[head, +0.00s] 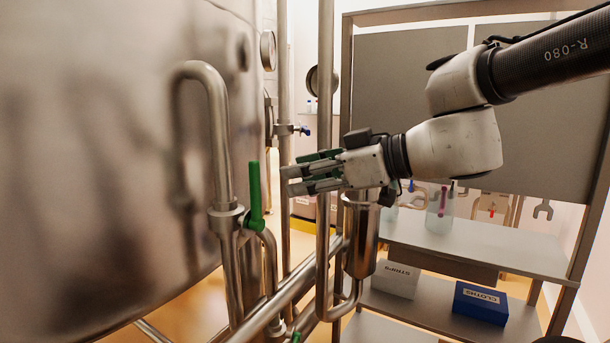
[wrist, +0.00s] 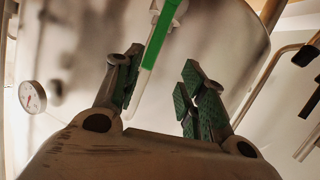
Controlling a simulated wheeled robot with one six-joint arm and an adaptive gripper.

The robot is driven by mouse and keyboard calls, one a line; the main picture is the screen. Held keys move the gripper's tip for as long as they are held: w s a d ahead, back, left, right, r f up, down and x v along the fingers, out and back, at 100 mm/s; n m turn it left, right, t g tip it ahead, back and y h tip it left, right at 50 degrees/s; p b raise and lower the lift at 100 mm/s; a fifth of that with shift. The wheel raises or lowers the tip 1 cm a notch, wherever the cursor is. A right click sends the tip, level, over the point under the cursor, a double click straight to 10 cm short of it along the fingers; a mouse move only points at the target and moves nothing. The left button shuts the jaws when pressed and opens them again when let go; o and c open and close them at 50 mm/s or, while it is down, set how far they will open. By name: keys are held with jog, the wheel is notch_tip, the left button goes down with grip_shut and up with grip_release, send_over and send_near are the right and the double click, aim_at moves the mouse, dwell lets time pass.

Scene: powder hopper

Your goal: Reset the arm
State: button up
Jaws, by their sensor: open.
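My arm (head: 455,145) reaches in from the upper right in the head view. My gripper (head: 290,180) points left toward a steel tank and is empty. In the wrist view my gripper (wrist: 160,90) shows two fingers with green pads, spread apart. A green valve handle (head: 255,195) stands upright on a pipe beside the tank, left of the fingertips and apart from them. In the wrist view the green handle (wrist: 158,35) appears beyond the gap between the fingers, nearer the left finger.
The large steel tank (head: 110,150) fills the left. Vertical pipes (head: 326,100) and a steel cylinder (head: 361,240) stand close to my gripper. A shelf rack (head: 470,250) behind holds a white box (head: 396,279) and a blue box (head: 480,302). The wrist view shows a round gauge (wrist: 32,97).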

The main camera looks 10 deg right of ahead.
jog(key=s+d+f+m+g+h, duration=0.45)
jog(key=d+f+m, duration=0.35)
jog(key=d+f, duration=0.2)
jog(key=s+d+f+m+h, duration=0.1)
jog(key=d+h, duration=0.3)
jog(key=d, duration=0.6)
jog(key=s+d+f+m+h, duration=0.1)
jog(key=s+d+m+h, duration=0.2)
jog(key=d, duration=0.7)
jog(key=shift+s+m+h, duration=0.3)
jog(key=shift+s+h, duration=0.05)
jog(key=shift+s, duration=0.2)
